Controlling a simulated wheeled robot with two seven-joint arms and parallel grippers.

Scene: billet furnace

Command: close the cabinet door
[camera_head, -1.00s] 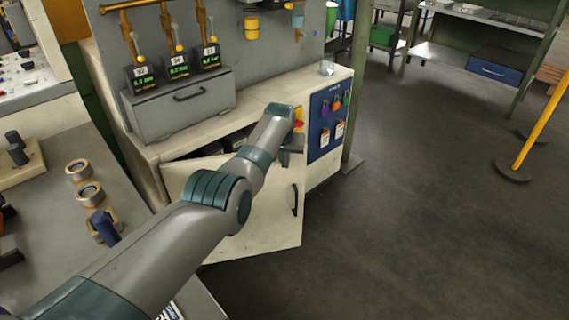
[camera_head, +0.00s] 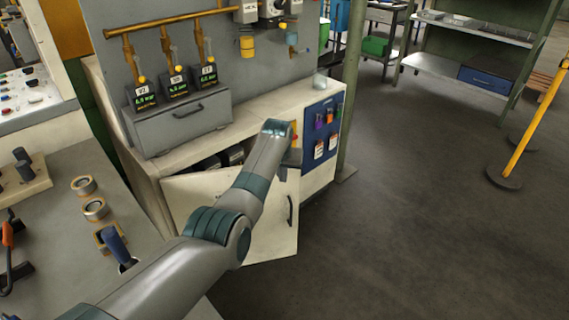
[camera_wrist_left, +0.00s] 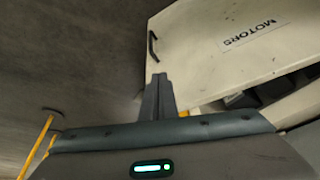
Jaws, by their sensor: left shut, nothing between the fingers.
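The cabinet door (camera_head: 270,228) is white with a dark handle on its right part. It stands ajar, with dark items visible in the gap along its top edge. In the left wrist view the door (camera_wrist_left: 215,65) carries a MOTORS label. My left gripper (camera_head: 291,158) is at the door's upper right part, mostly hidden behind my forearm. In the left wrist view my left gripper's fingers (camera_wrist_left: 158,80) are together and empty, near the door's edge below the handle. I cannot tell whether they touch the door. My right gripper is not in view.
The cabinet (camera_head: 318,100) has a blue lockout panel (camera_head: 322,130) with padlocks on its front. A grey drawer box (camera_head: 180,120) stands on top. Open floor lies to the right, with a yellow post (camera_head: 520,135).

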